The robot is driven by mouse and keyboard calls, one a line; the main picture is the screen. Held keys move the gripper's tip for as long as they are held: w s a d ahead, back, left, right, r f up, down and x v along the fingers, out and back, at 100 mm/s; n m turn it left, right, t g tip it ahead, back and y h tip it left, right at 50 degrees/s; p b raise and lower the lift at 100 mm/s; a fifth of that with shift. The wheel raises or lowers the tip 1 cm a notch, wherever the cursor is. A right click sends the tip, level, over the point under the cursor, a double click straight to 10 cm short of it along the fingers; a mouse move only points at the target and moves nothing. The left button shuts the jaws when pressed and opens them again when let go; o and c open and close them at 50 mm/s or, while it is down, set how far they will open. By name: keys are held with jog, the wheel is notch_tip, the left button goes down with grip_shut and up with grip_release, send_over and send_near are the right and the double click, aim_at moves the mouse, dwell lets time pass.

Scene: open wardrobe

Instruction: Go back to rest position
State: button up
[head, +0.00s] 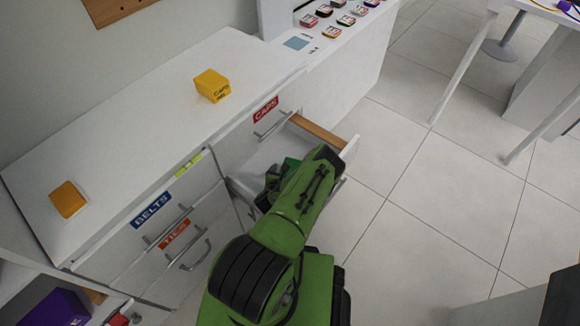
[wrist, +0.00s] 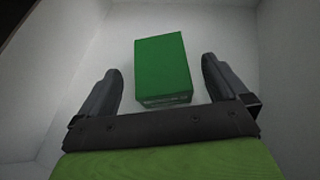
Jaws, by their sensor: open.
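My gripper (wrist: 160,88) is open in the wrist view, with its two dark fingers spread apart. A green box (wrist: 163,66) lies on the white floor of a drawer, ahead of and between the fingers, and they do not grip it. In the head view my green arm reaches down into the open drawer (head: 322,130) below the CAPS label. The arm hides most of my gripper there, and only a bit of green shows inside the drawer.
A yellow box (head: 212,86) and an orange box (head: 68,199) stand on the white cabinet top (head: 140,125). Drawers labelled BELTS (head: 151,209) and TIES (head: 174,234) are at left. Several small items line the far counter.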

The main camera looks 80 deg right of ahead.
jog(key=shift+p+v, duration=0.3)
jog(key=shift+v, duration=1.35)
